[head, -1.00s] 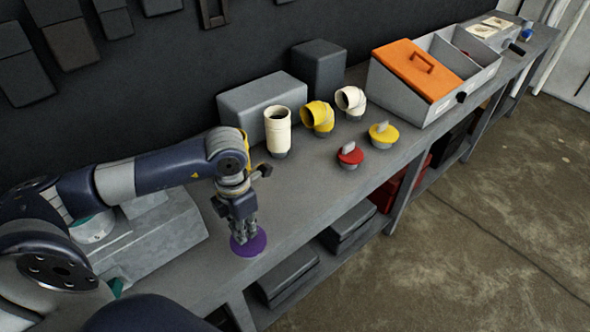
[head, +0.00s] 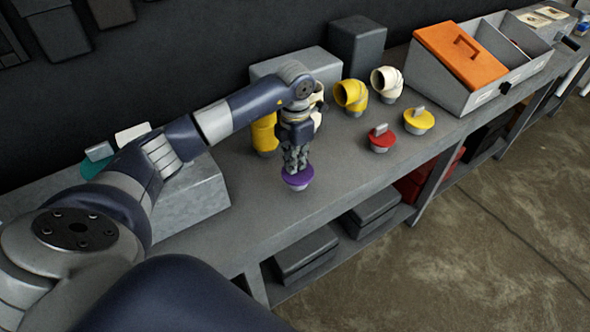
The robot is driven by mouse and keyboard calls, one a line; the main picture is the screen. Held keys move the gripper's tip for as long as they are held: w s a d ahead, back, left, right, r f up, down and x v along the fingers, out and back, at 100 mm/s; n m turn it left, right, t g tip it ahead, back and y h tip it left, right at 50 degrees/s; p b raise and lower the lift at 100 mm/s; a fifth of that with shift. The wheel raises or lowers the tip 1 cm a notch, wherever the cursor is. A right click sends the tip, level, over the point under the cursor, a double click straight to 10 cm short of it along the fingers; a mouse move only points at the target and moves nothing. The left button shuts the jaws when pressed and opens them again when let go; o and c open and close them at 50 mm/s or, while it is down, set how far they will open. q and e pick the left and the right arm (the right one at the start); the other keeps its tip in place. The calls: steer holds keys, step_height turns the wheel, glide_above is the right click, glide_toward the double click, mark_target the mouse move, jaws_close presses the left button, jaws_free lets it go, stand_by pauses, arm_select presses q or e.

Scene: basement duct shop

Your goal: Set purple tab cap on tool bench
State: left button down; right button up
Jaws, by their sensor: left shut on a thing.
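The purple tab cap (head: 298,182) is a round purple disc with a pale lower part, at the middle of the head view over the bench's front half. My left gripper (head: 296,162) points down and is shut on the cap's tab, which the fingers hide. I cannot tell whether the cap's underside touches the bench or hangs a little above it. The grey tool bench (head: 340,178) runs from lower left to upper right. My right gripper is not in view.
A red tab cap (head: 381,139) and a yellow one (head: 418,121) stand to the right. Behind are a yellow elbow (head: 351,95), a cream elbow (head: 387,82), and a yellow fitting (head: 264,134) partly behind my arm. An orange-lidded box (head: 454,55) stands farther right. Bare bench surrounds the cap.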

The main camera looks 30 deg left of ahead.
arm_select(q)
step_height(320, 180, down, 3)
steer(key=shift+s+r+b, duration=0.1)
steer(key=shift+b, duration=0.6)
steer(key=shift+f, duration=0.3)
steer(key=c, duration=1.7)
jaws_free()
steer(key=shift+o, duration=0.2)
steer(key=shift+r, duration=0.1)
